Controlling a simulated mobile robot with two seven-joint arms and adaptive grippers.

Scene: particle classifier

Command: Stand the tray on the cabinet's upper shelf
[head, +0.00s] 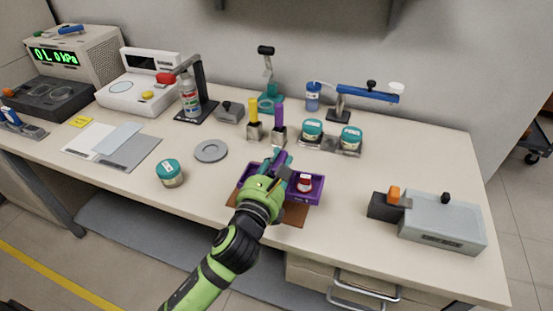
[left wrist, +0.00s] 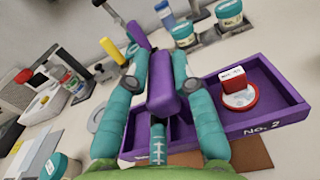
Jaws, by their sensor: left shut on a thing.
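The purple tray (head: 318,189), marked "No. 2", is at the table's front edge, over a brown mat (head: 295,216). A small red-and-white item (head: 304,183) is in its right compartment; the left wrist view shows a red block (left wrist: 232,77) on a round red-and-white piece. My left gripper (head: 277,160) is above the tray. In the left wrist view its teal fingers (left wrist: 160,80) are shut around the tray's purple handle (left wrist: 163,90). The tray looks level; I cannot tell whether it touches the mat. My right gripper is out of view. The cabinet's upper shelf cannot be made out.
Behind the tray stand a yellow-handled tool (head: 253,118), a purple-handled tool (head: 279,120) and teal-lidded jars (head: 350,139). A grey disc (head: 211,151) and another jar (head: 170,173) are to the left. A grey box (head: 442,222) is to the right. Bare tabletop lies between the tray and the box.

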